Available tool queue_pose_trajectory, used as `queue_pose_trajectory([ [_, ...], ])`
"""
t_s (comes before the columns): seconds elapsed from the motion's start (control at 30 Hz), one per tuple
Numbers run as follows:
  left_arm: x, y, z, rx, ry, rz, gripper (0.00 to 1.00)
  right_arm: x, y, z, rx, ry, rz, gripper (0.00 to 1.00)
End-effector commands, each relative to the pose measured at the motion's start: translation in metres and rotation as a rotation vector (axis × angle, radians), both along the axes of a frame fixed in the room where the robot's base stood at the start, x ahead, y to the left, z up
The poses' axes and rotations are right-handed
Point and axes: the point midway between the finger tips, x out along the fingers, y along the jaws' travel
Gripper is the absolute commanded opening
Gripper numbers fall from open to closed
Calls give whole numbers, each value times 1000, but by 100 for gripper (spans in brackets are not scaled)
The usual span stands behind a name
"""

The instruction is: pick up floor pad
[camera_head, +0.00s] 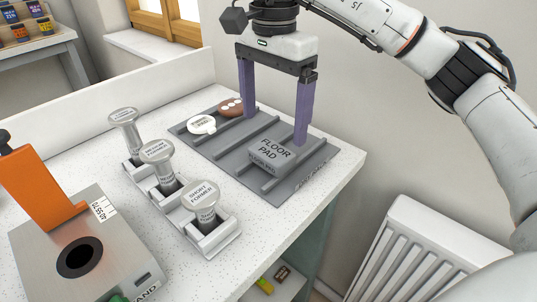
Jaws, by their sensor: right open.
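The floor pad (275,154) is a grey block with "FLOOR PAD" lettering. It sits on the right part of a dark grey ribbed tray (222,153) on the white speckled worktop. My right gripper (276,128) comes down from above, its two purple fingers spread wide and nothing between them. One finger is near the tray's back edge, and the other is just behind the pad's right side. I cannot tell whether that finger touches the pad. My left gripper is not in view.
A white round piece (202,124) and a brown dotted piece (231,106) lie on the tray's left part. Several metal formers (157,152) stand in a white rack in front. A metal device with an orange arm (37,187) is at left. A radiator (420,250) stands right of the worktop.

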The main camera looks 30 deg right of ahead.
Motion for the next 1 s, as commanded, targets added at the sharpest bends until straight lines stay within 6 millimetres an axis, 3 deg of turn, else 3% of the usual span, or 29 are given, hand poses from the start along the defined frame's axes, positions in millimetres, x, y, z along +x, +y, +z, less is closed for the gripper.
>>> queue_pose_trajectory([
  [0.5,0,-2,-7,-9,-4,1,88,-2,2,-59,0,1,-1,88],
  [0.77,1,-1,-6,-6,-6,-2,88,-2,3,-63,1,-1,-1,88],
  [0.83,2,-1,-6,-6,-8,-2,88,-2,3,-63,1,-1,-1,82],
  [1.0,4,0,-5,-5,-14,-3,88,-2,3,-63,1,-1,-1,53],
])
